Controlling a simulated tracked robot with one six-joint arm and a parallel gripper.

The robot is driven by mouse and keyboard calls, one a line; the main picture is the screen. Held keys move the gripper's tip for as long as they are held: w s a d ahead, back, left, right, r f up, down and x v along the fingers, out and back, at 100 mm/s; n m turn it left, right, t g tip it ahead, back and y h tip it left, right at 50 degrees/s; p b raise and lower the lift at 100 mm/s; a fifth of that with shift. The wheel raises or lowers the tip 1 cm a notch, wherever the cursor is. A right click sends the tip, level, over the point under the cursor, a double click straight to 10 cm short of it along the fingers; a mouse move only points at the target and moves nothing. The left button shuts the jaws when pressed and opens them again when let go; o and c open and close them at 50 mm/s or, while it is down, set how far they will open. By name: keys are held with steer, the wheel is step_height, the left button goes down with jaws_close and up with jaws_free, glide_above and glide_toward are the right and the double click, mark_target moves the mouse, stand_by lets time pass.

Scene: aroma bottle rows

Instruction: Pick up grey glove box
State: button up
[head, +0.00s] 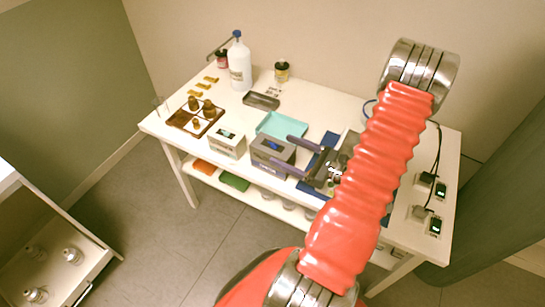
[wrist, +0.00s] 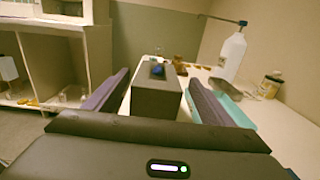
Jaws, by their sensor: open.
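The grey glove box (head: 262,158) stands upright on the white table near its front edge. It has a dark top opening with a blue bit showing. In the wrist view the grey box (wrist: 155,98) is between my two purple finger pads, with a gap on the left side. My gripper (head: 281,149) is open and comes from the right, one finger on the box's front side and one on its back side. It shows in the wrist view too (wrist: 160,78). I cannot tell whether either finger touches the box. The fingers hide parts of its sides.
A white box (head: 226,146) stands just left of the grey one. A teal tray (head: 285,122) lies close behind. A brown bottle tray (head: 178,121), a white bottle (head: 239,66) and a dark tray (head: 261,101) are farther back. Chargers with cables (head: 437,190) lie at right.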

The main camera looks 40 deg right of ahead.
mark_target(273, 145)
steer(key=shift+f+x, duration=0.2)
steer(key=shift+x, duration=2.4)
steer(key=shift+a, duration=0.2)
steer(key=shift+c, duration=0.4)
steer(key=c, duration=1.2)
